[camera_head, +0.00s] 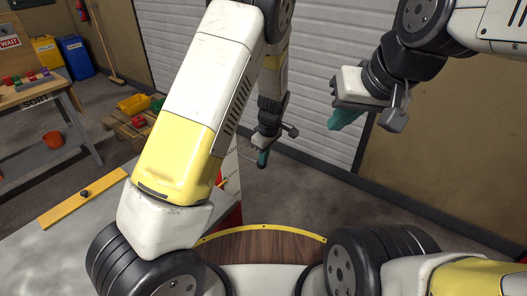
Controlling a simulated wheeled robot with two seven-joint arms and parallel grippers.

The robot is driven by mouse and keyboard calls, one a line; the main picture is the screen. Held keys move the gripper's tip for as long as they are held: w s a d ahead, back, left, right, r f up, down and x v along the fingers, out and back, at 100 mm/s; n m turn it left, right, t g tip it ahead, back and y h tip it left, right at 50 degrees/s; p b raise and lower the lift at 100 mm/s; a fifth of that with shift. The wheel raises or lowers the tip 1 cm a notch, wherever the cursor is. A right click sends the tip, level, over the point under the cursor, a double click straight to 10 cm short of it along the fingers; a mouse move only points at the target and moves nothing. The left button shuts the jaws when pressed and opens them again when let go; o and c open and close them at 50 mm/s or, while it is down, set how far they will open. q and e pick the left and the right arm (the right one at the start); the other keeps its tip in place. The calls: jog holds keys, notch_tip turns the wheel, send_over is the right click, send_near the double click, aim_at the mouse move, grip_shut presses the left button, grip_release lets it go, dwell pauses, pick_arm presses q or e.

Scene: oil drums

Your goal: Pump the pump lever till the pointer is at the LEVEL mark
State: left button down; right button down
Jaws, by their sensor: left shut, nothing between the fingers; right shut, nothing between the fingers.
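I cannot make out a pump lever, a pointer or a LEVEL mark for certain. A red and white object (231,178) with a small yellow part stands mostly hidden behind my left arm. My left gripper (263,158) has teal fingertips, shut and empty, hanging to the right of that object. My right gripper (347,117) is shut and empty, raised in front of the wall at the right, apart from everything.
A SORT bench (42,98) stands at the left, with yellow (47,50) and blue (76,57) bins behind. The floor at right is clear.

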pick_arm(q)
notch_tip(320, 180, up, 6)
jog(key=s+d, duration=0.2)
jog(key=shift+s+d, duration=0.15)
jog(key=shift+d, duration=0.25)
dwell(0.8)
jog(key=s+a+r+m+h, duration=0.1)
jog(key=s+a+r+m, duration=0.1)
jog(key=s+a+r, duration=0.3)
jog(key=s+a+r+m+t+h, duration=0.1)
jog(key=a+r+m+h, duration=0.1)
jog(key=r, duration=0.5)
jog(key=s+a+r+m+h, duration=0.1)
jog(key=s+a+r+m, duration=0.1)
jog(key=s+a+r, duration=0.3)
jog(key=s+a+r+m+t, duration=0.3)
jog(key=s+a+r+m, duration=0.2)
jog(key=s+r, duration=0.3)
jog(key=s, duration=0.3)
jog(key=shift+s+t+y, duration=0.3)
jog(key=shift+s, duration=0.05)
